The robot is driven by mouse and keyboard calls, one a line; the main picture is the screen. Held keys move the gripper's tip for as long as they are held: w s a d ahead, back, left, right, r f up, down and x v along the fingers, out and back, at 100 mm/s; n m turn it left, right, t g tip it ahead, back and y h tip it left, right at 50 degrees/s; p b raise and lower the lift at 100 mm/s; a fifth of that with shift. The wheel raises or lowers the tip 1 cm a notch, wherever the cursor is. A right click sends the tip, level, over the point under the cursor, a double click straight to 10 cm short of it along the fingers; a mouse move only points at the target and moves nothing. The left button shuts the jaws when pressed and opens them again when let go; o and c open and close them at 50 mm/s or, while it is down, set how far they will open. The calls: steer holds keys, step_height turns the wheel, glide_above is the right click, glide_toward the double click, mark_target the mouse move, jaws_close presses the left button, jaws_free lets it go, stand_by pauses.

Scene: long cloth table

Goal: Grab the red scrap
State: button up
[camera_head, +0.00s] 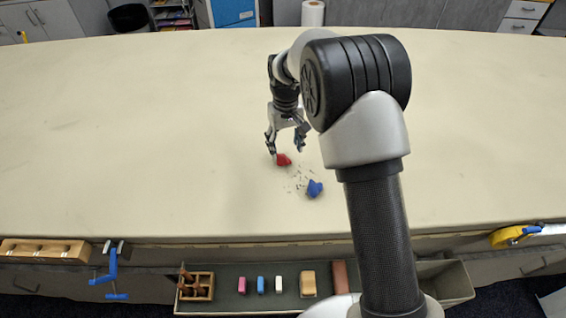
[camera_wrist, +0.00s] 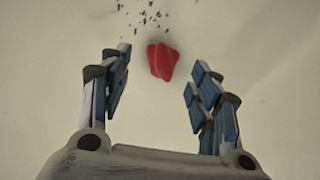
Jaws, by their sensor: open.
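A crumpled red scrap (camera_head: 283,160) lies on the cream cloth table (camera_head: 150,130). In the wrist view the red scrap (camera_wrist: 161,61) is beyond the fingertips, roughly in line with the gap between them. My gripper (camera_head: 285,145) is open and empty, just above the scrap in the head view. In the wrist view both fingers of my gripper (camera_wrist: 155,82) stand apart, with bare cloth between them. I cannot tell the exact height of the fingertips above the cloth.
A blue scrap (camera_head: 315,188) lies to the right and nearer the front edge. Dark crumbs (camera_head: 299,176) are scattered between the scraps. A tray (camera_head: 232,300) with coloured blocks sits below the front edge, with a blue clamp (camera_head: 112,270) to its left. The table's left side is clear.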

mark_target(283, 157)
steer(key=f, duration=0.2)
steer(key=f+b, duration=0.1)
steer(key=f, duration=0.1)
steer(key=w+f+b, duration=0.1)
steer(key=f, duration=0.1)
steer(key=shift+a, duration=0.35)
steer(key=shift+s+r, duration=0.1)
steer(key=shift+c, duration=0.3)
steer(key=c, duration=0.8)
